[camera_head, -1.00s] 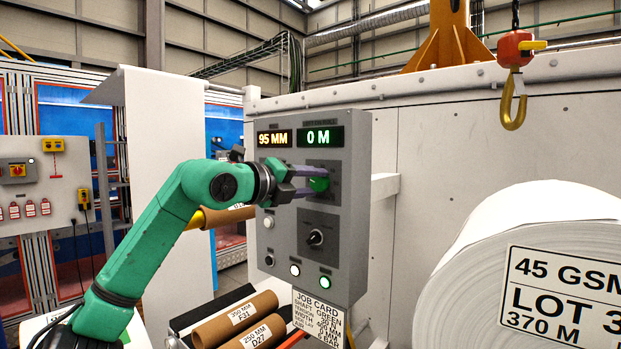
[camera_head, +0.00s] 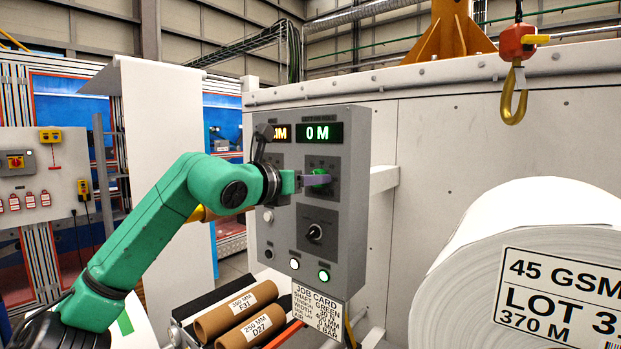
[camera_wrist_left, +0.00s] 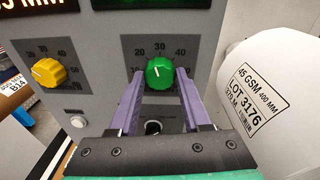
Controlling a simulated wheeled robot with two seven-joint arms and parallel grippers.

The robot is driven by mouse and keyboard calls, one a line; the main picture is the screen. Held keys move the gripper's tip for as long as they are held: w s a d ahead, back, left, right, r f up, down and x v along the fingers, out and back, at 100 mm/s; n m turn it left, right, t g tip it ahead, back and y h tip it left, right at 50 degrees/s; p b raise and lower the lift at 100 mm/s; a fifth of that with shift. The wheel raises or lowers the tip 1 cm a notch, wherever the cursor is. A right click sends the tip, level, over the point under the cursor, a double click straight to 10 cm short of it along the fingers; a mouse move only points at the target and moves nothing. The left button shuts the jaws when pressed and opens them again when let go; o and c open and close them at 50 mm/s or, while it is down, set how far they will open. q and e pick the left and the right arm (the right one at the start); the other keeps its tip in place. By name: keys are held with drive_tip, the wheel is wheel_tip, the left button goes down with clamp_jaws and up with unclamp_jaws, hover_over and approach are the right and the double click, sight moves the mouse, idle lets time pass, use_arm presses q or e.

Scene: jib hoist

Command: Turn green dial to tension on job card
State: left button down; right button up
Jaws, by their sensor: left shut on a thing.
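The green dial (camera_head: 321,178) is on the grey control panel (camera_head: 350,215), below the green "0 M" readout. It also shows in the left wrist view (camera_wrist_left: 159,72), under a scale with 20, 30 and 40; its exact setting is hard to read. My left gripper (camera_head: 311,181) is shut on the dial, with one purple finger on each side in the wrist view. My right gripper is not in view.
A yellow dial (camera_wrist_left: 48,72) sits left of the green one. A black selector knob (camera_head: 315,233) is below it, with lit buttons (camera_head: 324,275) lower down. A large white paper roll (camera_head: 535,225) stands at right. A crane hook (camera_head: 515,95) hangs at upper right.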

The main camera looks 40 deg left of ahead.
use_arm(q)
drive_tip(key=shift+f+m, duration=0.1)
drive_tip(key=shift+m, duration=1.3)
drive_tip(key=shift+c, duration=1.8)
unclamp_jaws()
drive_tip(key=s+d+r+b, duration=0.1)
drive_tip(key=s+b, duration=0.7)
drive_tip(key=s, duration=0.6)
drive_tip(key=shift+s+d, duration=0.2)
drive_tip(key=shift+s, duration=0.05)
